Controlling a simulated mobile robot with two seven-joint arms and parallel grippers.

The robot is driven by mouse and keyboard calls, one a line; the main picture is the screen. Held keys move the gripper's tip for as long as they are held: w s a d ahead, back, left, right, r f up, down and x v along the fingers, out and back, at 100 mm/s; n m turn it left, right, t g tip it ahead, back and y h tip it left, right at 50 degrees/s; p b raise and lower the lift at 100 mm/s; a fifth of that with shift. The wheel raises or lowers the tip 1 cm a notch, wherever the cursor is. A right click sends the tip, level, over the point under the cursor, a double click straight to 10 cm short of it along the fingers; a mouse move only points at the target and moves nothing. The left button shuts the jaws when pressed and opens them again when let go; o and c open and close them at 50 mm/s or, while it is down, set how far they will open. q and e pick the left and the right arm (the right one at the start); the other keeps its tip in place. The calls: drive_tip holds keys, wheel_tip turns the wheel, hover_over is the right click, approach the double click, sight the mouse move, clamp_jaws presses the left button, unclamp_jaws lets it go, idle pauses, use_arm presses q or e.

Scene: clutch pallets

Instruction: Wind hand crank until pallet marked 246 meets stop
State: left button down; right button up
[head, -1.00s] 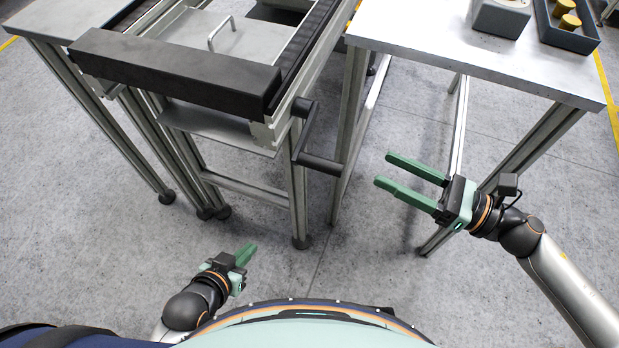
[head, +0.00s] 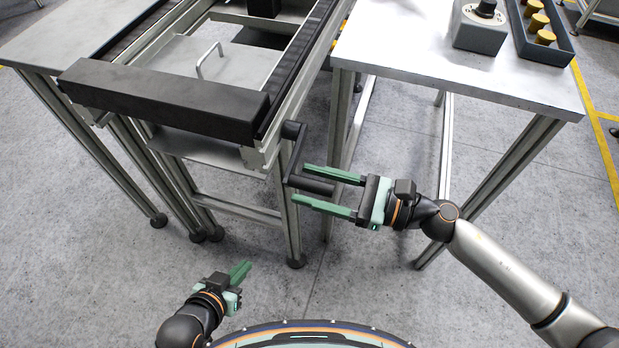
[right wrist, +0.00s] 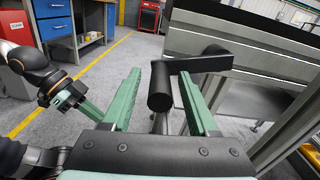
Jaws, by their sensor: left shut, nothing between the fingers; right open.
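The black hand crank (head: 297,158) hangs at the front right corner of the conveyor frame, its arm pointing down and its grip (head: 318,187) sticking out to the right. My right gripper (head: 299,185) is open, with its green fingers on either side of the grip. In the right wrist view the grip (right wrist: 160,98) shows end-on between the fingers, not clamped. My left gripper (head: 243,268) is shut and empty, low over the floor at the lower left. No pallet marking 246 is readable. A black block (head: 263,7) is partly visible on the conveyor at the top edge.
A black bar (head: 160,97) crosses the conveyor's front end. Behind it lies a grey plate with a handle (head: 213,62). A side table (head: 440,65) at right holds a grey box (head: 480,30) and a tray (head: 560,52) with yellow-topped parts. The floor in front is clear.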

drive_tip(key=shift+w+a, duration=0.15)
drive_tip(key=shift+a, duration=0.3)
clamp_jaws()
idle(1.2)
